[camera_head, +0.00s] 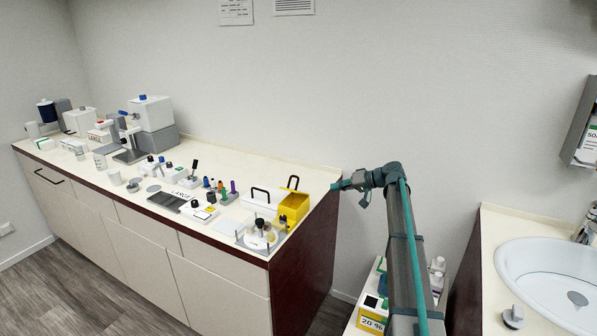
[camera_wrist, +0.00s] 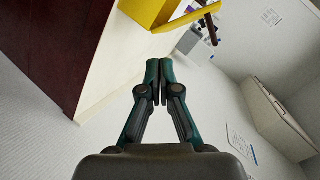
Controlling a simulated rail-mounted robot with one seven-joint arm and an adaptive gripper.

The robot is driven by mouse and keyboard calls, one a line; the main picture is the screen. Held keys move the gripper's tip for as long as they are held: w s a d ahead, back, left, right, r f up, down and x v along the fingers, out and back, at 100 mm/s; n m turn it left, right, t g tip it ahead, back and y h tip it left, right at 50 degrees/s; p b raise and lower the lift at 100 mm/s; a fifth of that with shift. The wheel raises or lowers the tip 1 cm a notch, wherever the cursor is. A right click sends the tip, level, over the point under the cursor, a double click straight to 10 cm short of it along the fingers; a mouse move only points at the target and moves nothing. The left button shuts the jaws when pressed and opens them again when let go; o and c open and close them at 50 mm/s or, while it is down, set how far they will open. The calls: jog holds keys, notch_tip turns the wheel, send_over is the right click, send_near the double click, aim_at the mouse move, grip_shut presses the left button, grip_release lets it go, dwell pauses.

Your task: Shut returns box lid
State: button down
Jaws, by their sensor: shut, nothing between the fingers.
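A yellow box (camera_head: 292,208) stands at the right end of the long counter, with a dark handle (camera_head: 293,183) at its top. I take it for the returns box; its lid looks raised, though it is small in the head view. In the wrist view, yellow parts of the box (camera_wrist: 146,12) and the dark handle (camera_wrist: 207,9) show at the top edge, cut off by the frame. My gripper (camera_head: 336,187) is just right of the box, apart from it. In the wrist view my gripper (camera_wrist: 158,76) has its fingertips together with nothing between them.
A white container with a dark handle (camera_head: 262,201) stands left of the yellow box. Several bottles and devices fill the counter leftward. A sink (camera_head: 553,268) is at the right.

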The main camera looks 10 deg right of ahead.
jog(key=w+a+r+n+y, duration=0.2)
jog(key=w+r+n+y, duration=0.15)
jog(key=r, duration=0.55)
jog(key=p, duration=0.5)
send_over(297, 184)
jog(key=w+d, duration=0.3)
notch_tip(297, 184, down, 3)
jog(key=shift+s+a+f+p, duration=0.1)
jog(key=shift+a+f+p, duration=0.1)
jog(key=shift+f, duration=0.2)
jog(key=shift+s+a+f+p, duration=0.1)
jog(key=shift+f+p, duration=0.1)
jog(key=shift+f, duration=0.15)
jog(key=shift+f, duration=0.1)
